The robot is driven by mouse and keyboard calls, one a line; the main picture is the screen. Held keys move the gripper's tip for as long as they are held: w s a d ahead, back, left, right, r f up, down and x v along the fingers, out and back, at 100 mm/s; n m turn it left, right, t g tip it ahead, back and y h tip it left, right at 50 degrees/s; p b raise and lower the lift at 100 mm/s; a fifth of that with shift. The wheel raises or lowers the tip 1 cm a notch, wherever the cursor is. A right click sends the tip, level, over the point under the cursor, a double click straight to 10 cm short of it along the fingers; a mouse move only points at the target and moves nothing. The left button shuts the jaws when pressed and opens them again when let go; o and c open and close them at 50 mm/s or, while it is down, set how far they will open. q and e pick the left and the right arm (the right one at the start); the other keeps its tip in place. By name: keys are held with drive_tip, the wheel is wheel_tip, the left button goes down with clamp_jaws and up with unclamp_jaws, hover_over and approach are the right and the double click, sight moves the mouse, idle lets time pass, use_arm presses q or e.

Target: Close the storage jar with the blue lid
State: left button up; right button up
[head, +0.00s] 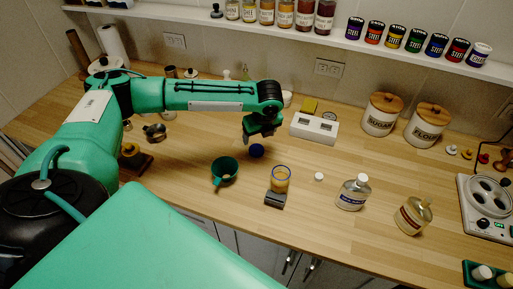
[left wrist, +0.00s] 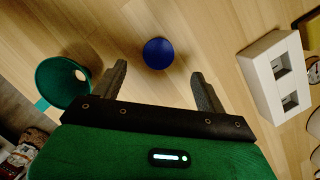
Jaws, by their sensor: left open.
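The round blue lid (head: 257,150) lies flat on the wooden counter. In the left wrist view the blue lid (left wrist: 158,53) shows ahead of my fingers, near the middle between them. My left gripper (head: 262,135) is just above and behind the lid in the head view. In the left wrist view my left gripper (left wrist: 160,80) is open with nothing between its fingers. The storage jar (head: 281,180) is a clear jar with orange-brown contents and a blue rim, with no lid on it. It stands to the right of the blue lid, close to a dark grey block. My right gripper is not in view.
A green funnel (head: 224,170) stands left of the jar and also shows in the left wrist view (left wrist: 62,82). A white box with slots (head: 314,129) is behind right.

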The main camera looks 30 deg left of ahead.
sight(257, 149)
use_arm(q)
drive_tip(key=shift+x, duration=1)
drive_tip(key=shift+f, duration=0.2)
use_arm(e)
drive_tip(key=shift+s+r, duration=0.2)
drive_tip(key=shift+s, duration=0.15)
use_arm(q)
drive_tip(key=shift+f+p, duration=0.1)
drive_tip(key=shift+p, duration=0.2)
drive_tip(key=p+x, duration=0.2)
drive_tip(key=x, duration=0.2)
drive_tip(key=shift+s+f, duration=0.15)
drive_tip(key=shift+f, duration=0.4)
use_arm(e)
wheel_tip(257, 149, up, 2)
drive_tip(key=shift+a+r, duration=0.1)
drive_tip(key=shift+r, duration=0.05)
use_arm(q)
drive_tip(key=shift+c, duration=0.2)
